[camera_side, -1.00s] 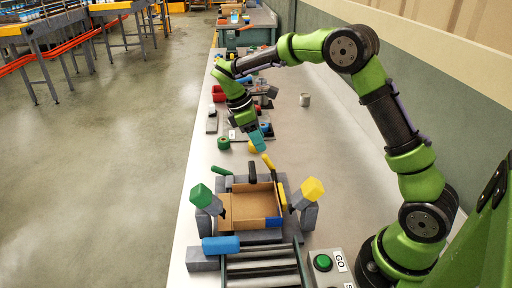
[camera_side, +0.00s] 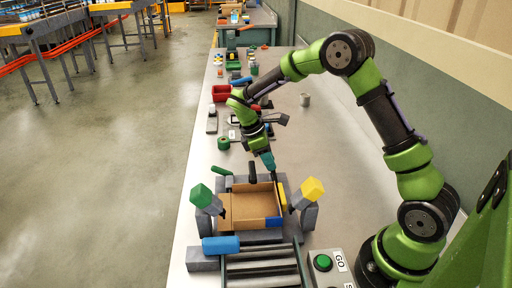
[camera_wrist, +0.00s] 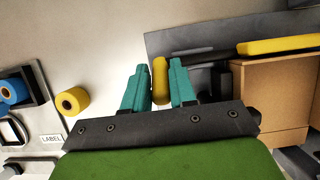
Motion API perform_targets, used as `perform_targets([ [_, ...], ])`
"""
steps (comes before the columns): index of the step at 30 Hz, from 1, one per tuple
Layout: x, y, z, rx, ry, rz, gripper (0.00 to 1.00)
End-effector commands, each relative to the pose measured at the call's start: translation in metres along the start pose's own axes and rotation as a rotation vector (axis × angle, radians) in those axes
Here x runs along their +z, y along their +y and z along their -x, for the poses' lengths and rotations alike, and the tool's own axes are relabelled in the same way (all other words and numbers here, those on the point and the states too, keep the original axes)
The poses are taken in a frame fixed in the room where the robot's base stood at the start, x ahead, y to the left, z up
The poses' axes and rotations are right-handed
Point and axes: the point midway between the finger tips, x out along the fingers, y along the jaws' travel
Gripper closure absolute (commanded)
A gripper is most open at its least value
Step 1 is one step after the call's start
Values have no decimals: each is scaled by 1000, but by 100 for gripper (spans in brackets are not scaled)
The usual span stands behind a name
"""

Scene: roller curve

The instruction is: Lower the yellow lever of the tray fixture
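The tray fixture holds an open brown cardboard box (camera_side: 236,208); the box also shows at the right of the wrist view (camera_wrist: 264,95). The yellow lever's handle (camera_wrist: 160,80) stands between my gripper's two teal fingers in the wrist view. My gripper (camera_wrist: 160,66) is open around it, with the handle close to the right finger; whether they touch I cannot tell. In the side view my gripper (camera_side: 273,178) is at the fixture's back right corner and hides the yellow handle. A green lever (camera_side: 222,170) is at the fixture's back left.
Posts with a green block (camera_side: 200,195) and a yellow block (camera_side: 313,189) flank the box. A yellow bar (camera_wrist: 279,45) runs along the box's side. A yellow roll (camera_wrist: 72,101) lies left of my gripper.

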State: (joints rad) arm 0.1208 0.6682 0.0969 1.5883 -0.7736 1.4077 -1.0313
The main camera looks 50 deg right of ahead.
Motion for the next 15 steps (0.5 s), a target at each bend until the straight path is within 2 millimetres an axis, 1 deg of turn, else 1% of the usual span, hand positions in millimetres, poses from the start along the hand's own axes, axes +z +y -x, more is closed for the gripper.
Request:
perform_targets([
  [1,0,0,0,0,0,0,84],
  [4,0,0,0,0,0,0,99],
  [11,1,0,0,-2,13,-2,100],
  [15,4,0,0,0,59,-2,100],
])
